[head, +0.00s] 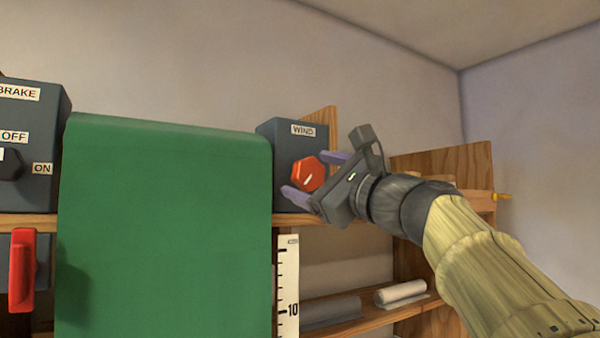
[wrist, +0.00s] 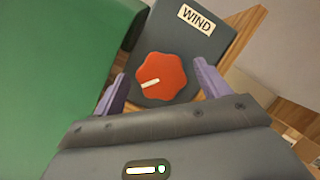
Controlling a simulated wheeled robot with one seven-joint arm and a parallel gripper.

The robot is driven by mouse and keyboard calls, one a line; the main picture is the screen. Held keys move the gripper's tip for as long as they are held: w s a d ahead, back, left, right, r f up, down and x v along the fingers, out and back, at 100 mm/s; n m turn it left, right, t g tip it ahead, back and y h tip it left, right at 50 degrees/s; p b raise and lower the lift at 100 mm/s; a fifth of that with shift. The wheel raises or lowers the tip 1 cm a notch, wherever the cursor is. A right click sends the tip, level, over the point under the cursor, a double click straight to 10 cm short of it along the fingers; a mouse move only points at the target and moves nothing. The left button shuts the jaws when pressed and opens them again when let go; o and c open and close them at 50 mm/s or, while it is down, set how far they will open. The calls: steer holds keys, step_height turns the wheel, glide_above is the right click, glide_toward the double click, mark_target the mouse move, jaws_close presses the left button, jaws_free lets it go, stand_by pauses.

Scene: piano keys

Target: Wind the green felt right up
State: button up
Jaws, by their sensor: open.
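The green felt (head: 165,230) hangs as a wide sheet over a roll at the top and runs down out of the bottom of the head view. It also fills the left of the wrist view (wrist: 50,70). Right of it is a dark grey box labelled WIND (head: 285,141) with a red lobed knob (head: 308,174). The knob has a white pointer line, seen in the wrist view (wrist: 161,77) slanting down to the left. My gripper (head: 312,176) is open, its purple fingers either side of the knob; I cannot tell whether they touch it.
A dark box (head: 35,120) at the left carries BRAKE, OFF and ON labels and a dark knob. A red handle (head: 22,270) is below it. A white scale (head: 288,290) marked 10 hangs beside the felt. Wooden shelves (head: 350,318) hold rolls (head: 400,292).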

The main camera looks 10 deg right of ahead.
steer(key=c, duration=1)
steer(key=shift+o, duration=0.2)
steer(key=shift+n, duration=0.4)
